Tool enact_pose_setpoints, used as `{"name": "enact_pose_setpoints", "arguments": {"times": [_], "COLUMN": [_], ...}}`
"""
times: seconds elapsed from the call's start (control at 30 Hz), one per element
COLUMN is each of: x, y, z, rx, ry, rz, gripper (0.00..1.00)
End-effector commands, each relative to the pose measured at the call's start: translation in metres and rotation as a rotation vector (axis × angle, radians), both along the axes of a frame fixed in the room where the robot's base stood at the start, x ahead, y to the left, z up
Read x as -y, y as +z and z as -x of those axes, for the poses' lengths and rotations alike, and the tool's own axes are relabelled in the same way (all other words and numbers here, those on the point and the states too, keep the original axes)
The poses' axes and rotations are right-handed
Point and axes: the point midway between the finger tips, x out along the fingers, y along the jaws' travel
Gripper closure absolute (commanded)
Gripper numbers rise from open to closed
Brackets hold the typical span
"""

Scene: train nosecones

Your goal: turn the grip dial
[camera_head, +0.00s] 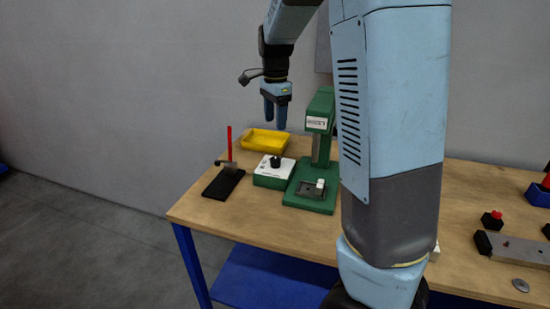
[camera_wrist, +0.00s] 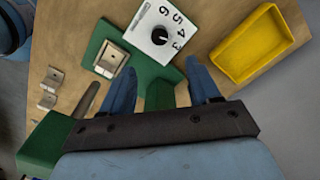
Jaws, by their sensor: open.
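The grip dial is a black knob (camera_head: 275,162) on a green box with a white top (camera_head: 266,174) on the wooden table. In the wrist view the black knob (camera_wrist: 159,37) sits beside the printed numbers 3, 4, 5 and 6 on the white face (camera_wrist: 149,24). My gripper (camera_head: 275,122) is open and empty, above the table and above the dial box, apart from it. In the wrist view its two blue fingers (camera_wrist: 163,82) are spread, with the knob beyond their tips.
A green press (camera_head: 321,115) stands right of the dial box, with a small block on its base. A yellow tray (camera_head: 265,141) lies behind. A black base with a red upright rod (camera_head: 229,140) stands left. My arm hides part of the table.

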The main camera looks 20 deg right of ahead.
Motion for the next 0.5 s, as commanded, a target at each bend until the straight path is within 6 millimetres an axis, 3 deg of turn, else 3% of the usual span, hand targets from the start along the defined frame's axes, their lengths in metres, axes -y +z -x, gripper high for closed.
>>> {"name": "enact_pose_setpoints", "arguments": {"times": [0.27,0.5], "x": [-0.003,-0.004], "y": [-0.025,-0.067], "z": [-0.001,0.000], "rx": [-0.010,-0.011], "ry": [-0.018,-0.017], "rz": [0.003,0.003], "gripper": [0.39,0.39]}}
